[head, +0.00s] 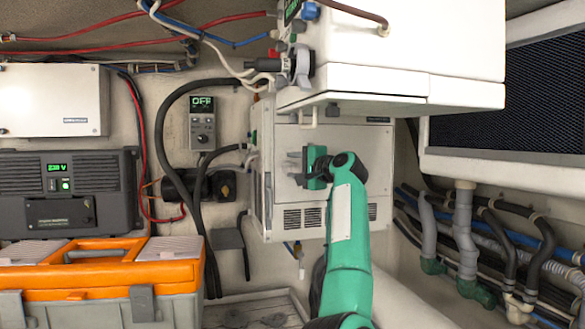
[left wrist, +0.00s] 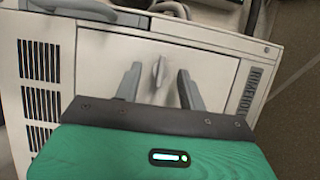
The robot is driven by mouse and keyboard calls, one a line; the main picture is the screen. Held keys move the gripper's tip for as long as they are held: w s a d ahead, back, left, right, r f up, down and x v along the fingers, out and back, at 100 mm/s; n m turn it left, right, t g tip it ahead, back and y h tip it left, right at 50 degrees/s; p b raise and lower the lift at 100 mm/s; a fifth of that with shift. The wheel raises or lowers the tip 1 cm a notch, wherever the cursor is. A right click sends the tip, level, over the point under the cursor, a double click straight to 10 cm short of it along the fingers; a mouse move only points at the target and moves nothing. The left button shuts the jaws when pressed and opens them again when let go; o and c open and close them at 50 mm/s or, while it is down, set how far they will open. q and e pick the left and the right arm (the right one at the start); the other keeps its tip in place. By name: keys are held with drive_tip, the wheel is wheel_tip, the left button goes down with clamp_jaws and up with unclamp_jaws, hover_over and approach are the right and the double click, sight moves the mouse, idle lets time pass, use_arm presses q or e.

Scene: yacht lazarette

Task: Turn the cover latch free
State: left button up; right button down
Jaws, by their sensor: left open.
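The cover is the pale front panel (head: 345,140) of a white cabinet under a larger white unit; it also fills the upper part of the left wrist view (left wrist: 215,75). The cover latch (left wrist: 159,70) is a small grey tab standing on this panel, seen between my fingers in the left wrist view. In the head view I cannot make the latch out apart from the fingers. My left gripper (head: 292,168) is in front of the panel's left part. Its grey fingers are open, one on each side of the latch (left wrist: 158,80), with gaps visible on both sides.
The white unit (head: 410,85) overhangs the cabinet just above my left gripper. Black hoses and a control panel (head: 202,122) are on the wall at left. An orange-topped toolbox (head: 100,280) stands at lower left. Pipes (head: 466,235) run along the right wall.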

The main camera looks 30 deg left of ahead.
use_arm(q)
drive_tip(key=b+v, duration=0.3)
drive_tip(key=v, duration=0.9)
drive_tip(key=shift+d, duration=0.35)
use_arm(e)
drive_tip(key=w, duration=0.4)
drive_tip(key=shift+a+f, duration=0.2)
drive_tip(key=shift+f, duration=0.1)
use_arm(q)
drive_tip(key=shift+s, duration=0.1)
